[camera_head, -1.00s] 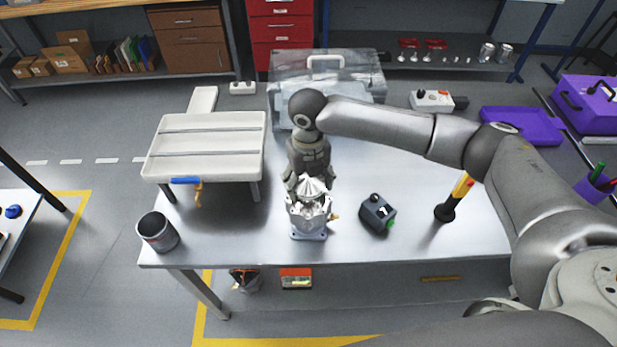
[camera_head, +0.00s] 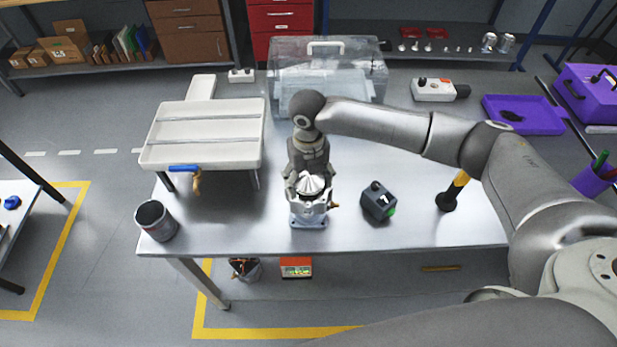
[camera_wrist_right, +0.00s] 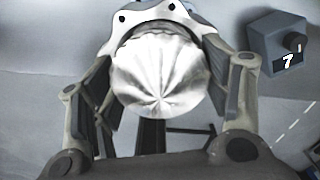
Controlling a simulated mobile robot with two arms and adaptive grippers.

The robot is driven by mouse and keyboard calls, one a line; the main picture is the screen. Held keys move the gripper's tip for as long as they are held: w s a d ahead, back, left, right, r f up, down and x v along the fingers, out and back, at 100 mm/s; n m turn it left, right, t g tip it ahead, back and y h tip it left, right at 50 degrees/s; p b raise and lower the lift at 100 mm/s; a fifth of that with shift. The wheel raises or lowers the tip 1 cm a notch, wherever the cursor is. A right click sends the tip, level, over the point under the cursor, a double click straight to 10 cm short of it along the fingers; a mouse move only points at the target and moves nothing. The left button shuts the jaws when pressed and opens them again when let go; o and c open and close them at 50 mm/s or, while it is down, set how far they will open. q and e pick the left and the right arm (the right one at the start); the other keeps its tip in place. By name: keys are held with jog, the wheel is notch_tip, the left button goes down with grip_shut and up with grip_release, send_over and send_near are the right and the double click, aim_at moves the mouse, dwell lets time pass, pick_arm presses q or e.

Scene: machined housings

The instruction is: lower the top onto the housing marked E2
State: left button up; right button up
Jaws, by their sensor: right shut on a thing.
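My right gripper (camera_head: 310,187) points down over the table and is shut on the top, a shiny silver finned cone (camera_head: 311,183). In the right wrist view the top (camera_wrist_right: 160,72) sits between the two fingers. The silver housing (camera_head: 309,212) stands upright on the table directly below, on a blue-grey base. Its flange with dark holes (camera_wrist_right: 147,14) shows behind the top in the wrist view. The top is at the housing's mouth; I cannot tell whether it touches or is fully seated. No E2 mark is readable. My left gripper is out of view.
A dark box with a knob (camera_head: 378,202) stands right of the housing; it bears a 7 in the wrist view (camera_wrist_right: 287,50). A white tray stand (camera_head: 208,152), a grey cup (camera_head: 156,221), a clear case (camera_head: 365,80) and a yellow-black tool (camera_head: 452,192) share the table.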

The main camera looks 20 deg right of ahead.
jog(key=o, duration=1.2)
jog(key=shift+r, duration=0.1)
notch_tip(320, 180, up, 12)
jog(key=shift+f, duration=0.1)
